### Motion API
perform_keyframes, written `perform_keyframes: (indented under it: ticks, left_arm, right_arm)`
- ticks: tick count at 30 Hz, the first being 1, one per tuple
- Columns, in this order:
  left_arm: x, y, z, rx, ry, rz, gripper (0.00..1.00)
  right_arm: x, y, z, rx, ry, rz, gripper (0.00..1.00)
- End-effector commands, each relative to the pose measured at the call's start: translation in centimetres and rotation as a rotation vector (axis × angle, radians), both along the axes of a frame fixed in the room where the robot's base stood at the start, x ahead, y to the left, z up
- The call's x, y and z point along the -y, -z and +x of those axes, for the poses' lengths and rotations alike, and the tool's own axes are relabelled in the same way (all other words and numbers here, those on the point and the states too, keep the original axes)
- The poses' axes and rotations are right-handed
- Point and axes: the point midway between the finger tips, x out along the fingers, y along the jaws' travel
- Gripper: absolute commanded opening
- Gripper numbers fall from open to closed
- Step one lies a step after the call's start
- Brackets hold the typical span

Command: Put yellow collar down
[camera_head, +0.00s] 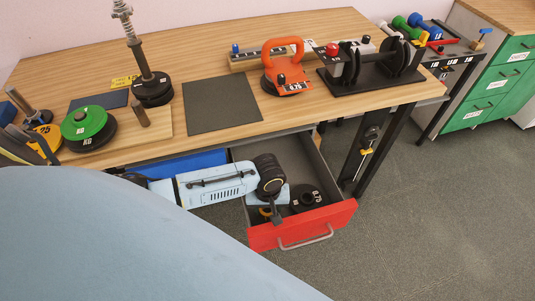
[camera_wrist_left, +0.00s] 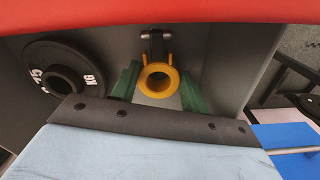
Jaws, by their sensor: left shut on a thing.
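The yellow collar (camera_wrist_left: 158,80) is a ring with a black lever, low inside the open red-fronted drawer (camera_wrist_left: 225,60). The green fingers of my left gripper (camera_wrist_left: 160,88) are shut on it, one on each side. In the head view my left gripper (camera_head: 272,212) reaches down into the drawer (camera_head: 290,236), and only a small part of the collar (camera_head: 265,212) shows beside it. I cannot tell whether the collar touches the drawer floor. My right gripper is not in view.
A black weight plate (camera_head: 307,199) lies in the drawer next to my gripper; it also shows in the wrist view (camera_wrist_left: 62,80). The drawer walls and red front are close around. A wooden table (camera_head: 300,115) with weights, a dark mat (camera_head: 220,104) and a black rack (camera_head: 372,78) stands above.

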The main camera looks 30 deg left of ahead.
Motion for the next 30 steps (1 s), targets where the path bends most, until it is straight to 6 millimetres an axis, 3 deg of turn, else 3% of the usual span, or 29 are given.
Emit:
perform_keyframes:
  ticks: [4,5,9,20,23,30]
  left_arm:
    - [0.0,0.4,0.0,-0.001,-0.001,-0.001,0.21]
    - [0.0,0.4,0.0,-0.001,0.0,-0.001,0.48]
    - [0.0,0.4,0.0,-0.001,0.0,-0.001,0.66]
    - [0.0,0.0,0.0,0.001,0.001,0.001,0.67]
    - [0.0,-1.4,0.0,0.001,0.001,0.0,0.67]
    - [0.0,-6.7,0.1,0.003,0.001,-0.002,0.67]
  right_arm:
    - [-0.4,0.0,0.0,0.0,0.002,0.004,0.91]
    - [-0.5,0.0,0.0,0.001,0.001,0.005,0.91]
    - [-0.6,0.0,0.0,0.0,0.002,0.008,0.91]
    - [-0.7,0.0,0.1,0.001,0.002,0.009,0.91]
    - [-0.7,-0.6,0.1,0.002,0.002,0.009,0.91]
    - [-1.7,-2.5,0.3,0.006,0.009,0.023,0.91]
